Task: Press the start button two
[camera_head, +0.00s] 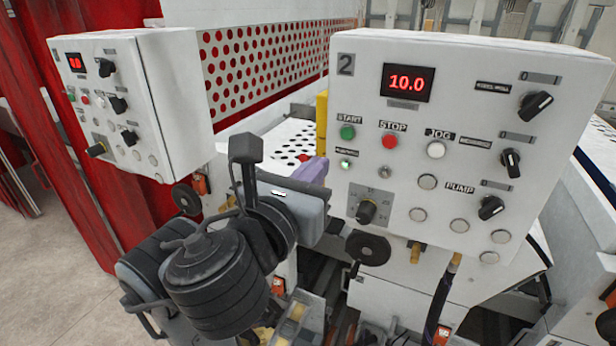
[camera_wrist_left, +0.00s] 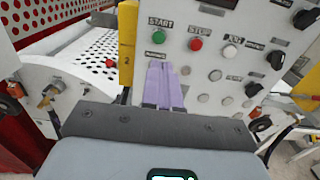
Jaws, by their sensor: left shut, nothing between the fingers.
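Control panel 2 (camera_head: 460,75) is a white box facing me, with a large "2" at its upper left. Its green start button (camera_head: 347,132) sits under the START label, left of the red stop button (camera_head: 390,141). In the left wrist view the start button (camera_wrist_left: 158,44) shows just beyond the fingertips. My left gripper (camera_head: 315,171) has purple fingers, shut and empty, at the panel's left edge, left of and lower than the button in the head view. The fingers (camera_wrist_left: 163,84) point toward the panel; whether they touch it I cannot tell. My right gripper is not in view.
A second white control panel (camera_head: 135,95) stands at the left by red curtains. A yellow post (camera_head: 321,120) and a perforated white plate (camera_head: 285,142) lie behind my left gripper. Panel 2 also carries a red "10.0" display (camera_head: 407,82), several black knobs and white buttons.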

